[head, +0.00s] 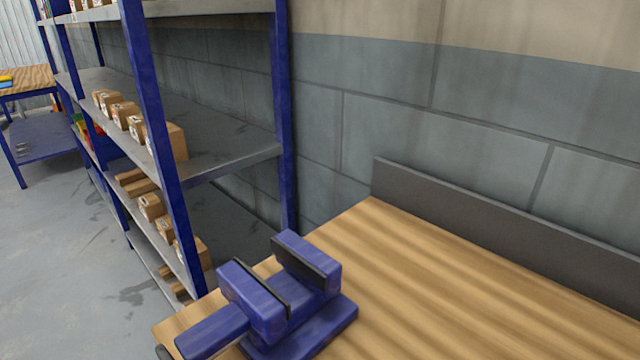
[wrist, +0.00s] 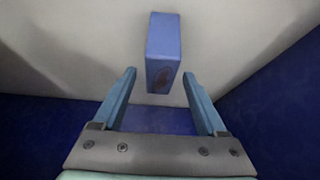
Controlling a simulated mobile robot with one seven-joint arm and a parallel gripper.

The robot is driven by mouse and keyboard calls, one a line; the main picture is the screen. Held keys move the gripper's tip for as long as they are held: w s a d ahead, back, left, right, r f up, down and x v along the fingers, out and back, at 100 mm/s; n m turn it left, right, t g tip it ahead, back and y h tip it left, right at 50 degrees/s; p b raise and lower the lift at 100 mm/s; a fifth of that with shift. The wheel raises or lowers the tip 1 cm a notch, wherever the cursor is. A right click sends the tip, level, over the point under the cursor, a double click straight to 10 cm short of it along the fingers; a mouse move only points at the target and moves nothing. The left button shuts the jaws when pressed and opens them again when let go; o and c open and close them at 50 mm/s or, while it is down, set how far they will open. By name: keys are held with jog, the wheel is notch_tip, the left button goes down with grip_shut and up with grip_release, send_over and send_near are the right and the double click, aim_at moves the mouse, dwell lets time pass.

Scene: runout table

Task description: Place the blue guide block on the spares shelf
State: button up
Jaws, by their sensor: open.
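The blue guide block (wrist: 162,38) shows in the wrist view, upper middle, with a dark reddish oval mark on its near end. My gripper (wrist: 158,74) is open, with one finger on each side of the block's near end. The fingers look apart from the block, and most of it lies beyond the fingertips. A pale grey surface lies behind the block. In the head view neither the block nor my gripper shows. A blue-framed shelf unit (head: 230,160) with grey boards stands at the left; I cannot tell which board is the spares shelf.
Small cardboard boxes (head: 120,112) line the shelf boards, with bare room behind them. A wooden bench (head: 460,270) with a blue vise (head: 265,305) stands at the front right, a grey upstand along its back. Dark blue faces flank the gripper in the wrist view.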

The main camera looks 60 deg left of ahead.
jog(key=shift+r, duration=0.1)
jog(key=p+v, duration=0.2)
jog(key=v, duration=0.3)
jog(key=shift+r, duration=0.2)
jog(key=s+d, duration=0.2)
jog(key=s, duration=0.9)
jog(key=shift+s+d+f+p, duration=0.2)
jog(key=shift+s+d+p, duration=0.1)
jog(key=shift+s+d, duration=0.1)
